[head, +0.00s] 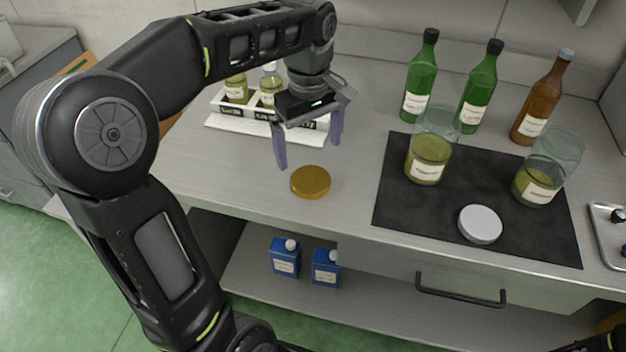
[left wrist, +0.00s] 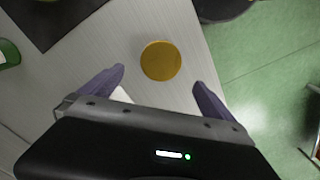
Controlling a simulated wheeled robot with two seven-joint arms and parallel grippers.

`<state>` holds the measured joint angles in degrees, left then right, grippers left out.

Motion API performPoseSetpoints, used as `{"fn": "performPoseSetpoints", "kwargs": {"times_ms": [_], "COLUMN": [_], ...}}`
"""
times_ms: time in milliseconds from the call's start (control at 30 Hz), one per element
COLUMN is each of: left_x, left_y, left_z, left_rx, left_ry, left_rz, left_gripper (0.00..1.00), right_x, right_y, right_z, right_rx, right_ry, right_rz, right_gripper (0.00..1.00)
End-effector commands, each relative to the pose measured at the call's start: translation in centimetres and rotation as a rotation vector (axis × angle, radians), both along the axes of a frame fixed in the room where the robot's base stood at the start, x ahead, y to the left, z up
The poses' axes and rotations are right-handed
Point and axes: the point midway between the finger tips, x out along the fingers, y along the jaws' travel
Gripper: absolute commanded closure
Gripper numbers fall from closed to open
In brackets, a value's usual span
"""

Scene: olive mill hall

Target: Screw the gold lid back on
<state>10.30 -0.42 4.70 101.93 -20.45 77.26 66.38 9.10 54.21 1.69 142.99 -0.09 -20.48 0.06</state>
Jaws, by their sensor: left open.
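The gold lid (head: 311,182) lies flat on the bare counter near its front edge; it also shows in the left wrist view (left wrist: 160,61). My left gripper (head: 308,150) is open and empty, pointing down above and just behind the lid. In the left wrist view its fingers (left wrist: 160,82) are spread wider than the lid and do not touch it. Two open glass jars with greenish contents stand on the dark mat, the left jar (head: 428,158) and the right jar (head: 540,180). A white lid (head: 480,224) lies between them toward the front. My right gripper is not in view.
Two green bottles (head: 419,80) (head: 479,90) and a brown bottle (head: 541,100) stand behind the dark mat (head: 400,208). A white rack (head: 220,108) with small bottles is behind my left gripper. A metal tray (head: 602,225) sits at the right. Counter between lid and mat is clear.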

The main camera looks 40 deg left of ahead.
Motion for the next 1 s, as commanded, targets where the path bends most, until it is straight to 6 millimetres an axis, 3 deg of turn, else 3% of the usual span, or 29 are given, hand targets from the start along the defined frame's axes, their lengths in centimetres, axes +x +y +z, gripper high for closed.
{"fn": "performPoseSetpoints", "kwargs": {"times_ms": [167,433,767,1000], "left_x": [0.0,0.0,0.0,-0.1], "left_y": [0.0,0.0,0.0,0.0], "left_z": [-0.2,-2.6,-2.8,-5.4], "left_rx": [-0.001,0.0,-0.001,-0.001], "left_ry": [0.001,0.002,0.001,0.004], "left_rz": [0.0,0.0,0.0,0.0], "left_gripper": [0.0,0.0,0.0,0.0], "right_x": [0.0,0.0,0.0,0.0], "right_y": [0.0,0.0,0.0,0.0], "right_z": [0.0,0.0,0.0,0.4], "right_rx": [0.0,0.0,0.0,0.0], "right_ry": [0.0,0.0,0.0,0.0], "right_rz": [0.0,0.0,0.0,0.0], "right_gripper": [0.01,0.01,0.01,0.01]}}
